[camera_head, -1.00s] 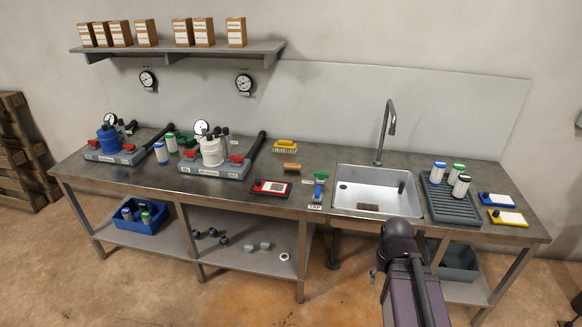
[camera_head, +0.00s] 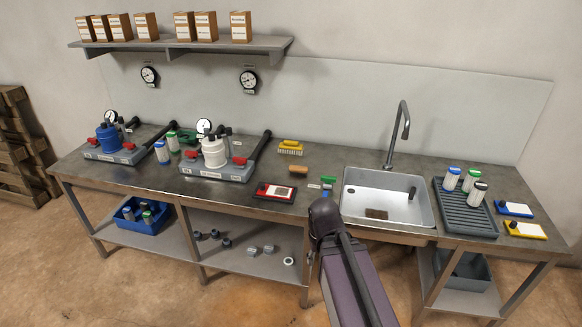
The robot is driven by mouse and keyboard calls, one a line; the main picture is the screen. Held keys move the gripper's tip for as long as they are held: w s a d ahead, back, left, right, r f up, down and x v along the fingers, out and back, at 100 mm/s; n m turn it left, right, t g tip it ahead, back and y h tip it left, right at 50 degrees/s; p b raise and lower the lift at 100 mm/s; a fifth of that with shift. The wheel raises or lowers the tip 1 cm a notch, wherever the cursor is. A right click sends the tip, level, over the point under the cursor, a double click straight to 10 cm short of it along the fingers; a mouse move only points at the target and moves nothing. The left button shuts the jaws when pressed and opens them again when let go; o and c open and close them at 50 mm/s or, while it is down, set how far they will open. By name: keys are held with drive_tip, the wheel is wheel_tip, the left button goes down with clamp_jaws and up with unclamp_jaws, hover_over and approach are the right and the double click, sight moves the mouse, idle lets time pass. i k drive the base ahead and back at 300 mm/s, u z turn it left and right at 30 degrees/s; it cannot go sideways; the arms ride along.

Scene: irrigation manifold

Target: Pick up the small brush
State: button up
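Two brush-like things lie on the steel worktop. One is a yellow block with pale bristles (camera_head: 290,147) near the back, left of the sink. The other is a small plain brown piece (camera_head: 298,169) just in front of it; I cannot tell whether it has bristles. A green and blue handled tool (camera_head: 327,183) lies left of the sink, partly hidden by my arm. Only a dark joint and a purple link of my arm show, at the bench's front edge. My gripper does not show.
The sink (camera_head: 362,190) with a tall tap (camera_head: 402,125) is right of centre. A ribbed rack (camera_head: 467,218) with several bottles stands right of it. A red-framed card (camera_head: 274,191) and manifold units (camera_head: 218,170) are to the left. A blue bin (camera_head: 140,222) stands below.

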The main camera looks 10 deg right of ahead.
sight(292, 169)
drive_tip(key=i, duration=1.15)
drive_tip(key=z, duration=0.6)
